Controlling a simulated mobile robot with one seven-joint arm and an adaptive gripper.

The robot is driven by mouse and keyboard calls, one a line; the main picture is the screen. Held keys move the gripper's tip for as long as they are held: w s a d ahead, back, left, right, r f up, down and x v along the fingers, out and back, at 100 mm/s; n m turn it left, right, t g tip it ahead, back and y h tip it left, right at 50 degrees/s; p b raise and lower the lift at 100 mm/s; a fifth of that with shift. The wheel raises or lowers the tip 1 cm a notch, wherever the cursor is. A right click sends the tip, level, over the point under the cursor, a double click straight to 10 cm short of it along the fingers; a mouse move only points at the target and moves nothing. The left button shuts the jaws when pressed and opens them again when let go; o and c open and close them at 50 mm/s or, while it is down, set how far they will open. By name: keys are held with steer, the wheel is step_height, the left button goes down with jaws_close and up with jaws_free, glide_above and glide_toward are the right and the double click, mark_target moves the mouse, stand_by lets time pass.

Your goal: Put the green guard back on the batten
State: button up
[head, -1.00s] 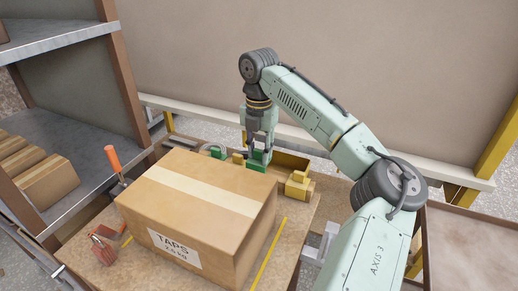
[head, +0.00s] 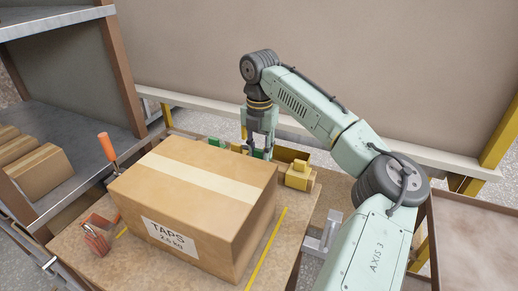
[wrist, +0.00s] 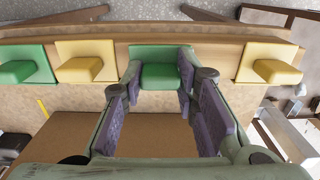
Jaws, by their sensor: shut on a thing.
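My gripper (wrist: 160,85) is shut on a green guard (wrist: 161,76), one finger on each side of its block. The guard stands against the long wooden batten (wrist: 210,53), in line with the other guards; I cannot tell whether it is fully seated. A yellow guard (wrist: 86,57) and another green guard (wrist: 25,66) sit to its left on the batten. A yellow guard (wrist: 270,63) sits to its right, beyond a bare stretch. In the head view my gripper (head: 257,151) reaches down behind the carton, which hides much of the batten and the held guard.
A large carton (head: 190,192) marked TAPS fills the bench (head: 130,262) in front of the batten. Yellow blocks (head: 299,176) stand to its right. An orange-handled tool (head: 107,147) and a reddish padlock-like object (head: 96,238) are at the left. Shelving (head: 70,150) stands further left.

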steer(key=o, duration=1.1)
